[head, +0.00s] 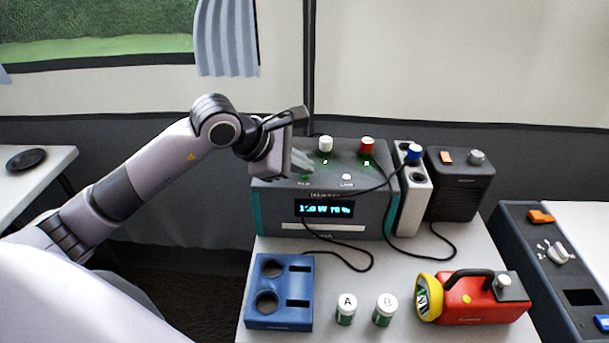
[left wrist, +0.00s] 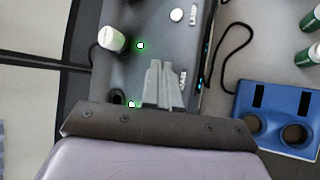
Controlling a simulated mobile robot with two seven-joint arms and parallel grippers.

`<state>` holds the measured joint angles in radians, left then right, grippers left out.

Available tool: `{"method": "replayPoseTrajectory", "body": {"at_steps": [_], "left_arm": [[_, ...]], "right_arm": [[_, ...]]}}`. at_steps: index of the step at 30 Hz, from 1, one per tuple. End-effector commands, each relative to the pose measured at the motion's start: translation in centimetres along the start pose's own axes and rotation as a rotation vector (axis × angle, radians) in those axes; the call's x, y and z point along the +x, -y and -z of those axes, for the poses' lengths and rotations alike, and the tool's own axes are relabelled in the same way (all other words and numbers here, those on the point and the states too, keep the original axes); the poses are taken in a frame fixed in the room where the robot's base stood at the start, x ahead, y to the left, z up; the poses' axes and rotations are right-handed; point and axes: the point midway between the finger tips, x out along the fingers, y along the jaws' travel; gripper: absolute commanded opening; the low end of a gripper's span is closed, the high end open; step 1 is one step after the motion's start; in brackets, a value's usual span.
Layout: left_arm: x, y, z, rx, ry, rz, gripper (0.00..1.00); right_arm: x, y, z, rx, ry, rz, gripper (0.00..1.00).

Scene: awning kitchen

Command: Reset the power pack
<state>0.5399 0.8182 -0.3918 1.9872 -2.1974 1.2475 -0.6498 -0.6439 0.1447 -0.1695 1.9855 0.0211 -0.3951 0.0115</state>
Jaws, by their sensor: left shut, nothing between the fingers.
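The power pack (head: 278,217) is a grey box with teal edges at the back of the table. Its lit display (head: 325,209) reads roughly "120 W 76 %", though the digits are blurred. On its top are a white knob (head: 326,144), a red knob (head: 367,145), small green-white lights and a white button (head: 347,178) labelled like "LAMP". My left gripper (head: 308,166) is shut and empty over the top's left part. In the left wrist view, its fingertips (left wrist: 160,66) lie beside a partly covered label; contact cannot be told. My right gripper is out of view.
A black cable runs across the pack's front to a blue-capped plug (head: 413,152) on a white unit. A dark box (head: 461,185) stands right of it. In front are a blue holder (head: 279,315), jars A (head: 346,312) and B (head: 384,312), and a red lantern (head: 485,305).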

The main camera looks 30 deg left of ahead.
Motion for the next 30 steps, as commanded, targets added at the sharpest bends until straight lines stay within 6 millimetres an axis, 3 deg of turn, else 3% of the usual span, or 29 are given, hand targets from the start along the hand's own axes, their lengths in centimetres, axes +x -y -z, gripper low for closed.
{"method": "replayPoseTrajectory", "body": {"at_steps": [30], "left_arm": [[-0.9,-0.6,-0.7,0.0,0.0,0.001,0.0]], "right_arm": [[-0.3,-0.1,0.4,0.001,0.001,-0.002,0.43]]}}
